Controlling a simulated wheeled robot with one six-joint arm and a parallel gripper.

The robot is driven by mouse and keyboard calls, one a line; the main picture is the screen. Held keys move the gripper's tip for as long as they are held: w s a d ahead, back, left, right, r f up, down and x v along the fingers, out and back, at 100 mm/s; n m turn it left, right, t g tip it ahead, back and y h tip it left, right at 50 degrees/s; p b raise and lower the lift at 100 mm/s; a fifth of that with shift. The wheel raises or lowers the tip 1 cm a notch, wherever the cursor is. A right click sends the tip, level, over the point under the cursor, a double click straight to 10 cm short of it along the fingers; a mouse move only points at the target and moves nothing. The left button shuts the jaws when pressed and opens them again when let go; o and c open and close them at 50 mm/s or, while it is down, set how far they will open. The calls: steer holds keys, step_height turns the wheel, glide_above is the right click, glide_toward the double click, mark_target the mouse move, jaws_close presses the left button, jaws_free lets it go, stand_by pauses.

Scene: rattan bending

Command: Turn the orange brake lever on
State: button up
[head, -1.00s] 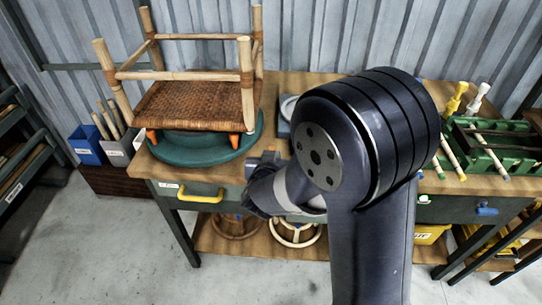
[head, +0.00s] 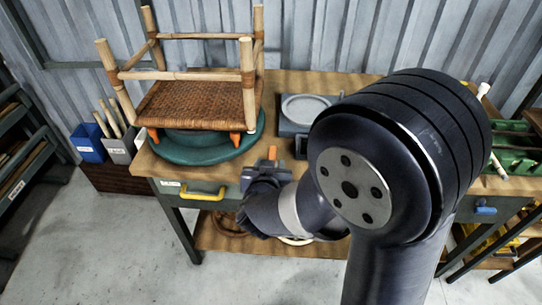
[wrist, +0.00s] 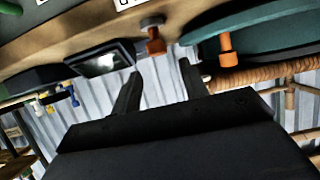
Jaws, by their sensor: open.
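The orange brake lever (head: 272,153) stands upright at the bench's front edge, just right of the teal turntable (head: 190,152). In the wrist view the lever (wrist: 156,44) hangs from a grey pivot, as that picture is upside down. My gripper (head: 264,172) is in front of the lever at the bench edge. In the wrist view its fingers (wrist: 160,70) are spread apart and empty. The lever appears a little above the gap between the fingertips; I cannot tell whether they touch it. Another orange piece (head: 236,141) is on the turntable by a chair leg.
A rattan chair frame (head: 195,100) stands on the turntable. A grey scale (head: 305,108) sits behind and right of the lever. My arm hides the right part of the bench. A yellow drawer handle (head: 202,194) juts from the front. The floor at left is clear.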

mark_target(272, 155)
steer(key=shift+p+v, duration=0.35)
steer(key=shift+v, duration=2.05)
steer(key=b+x, duration=0.2)
steer(key=x, duration=0.9)
steer(key=shift+f, duration=0.1)
steer(key=shift+b, duration=0.3)
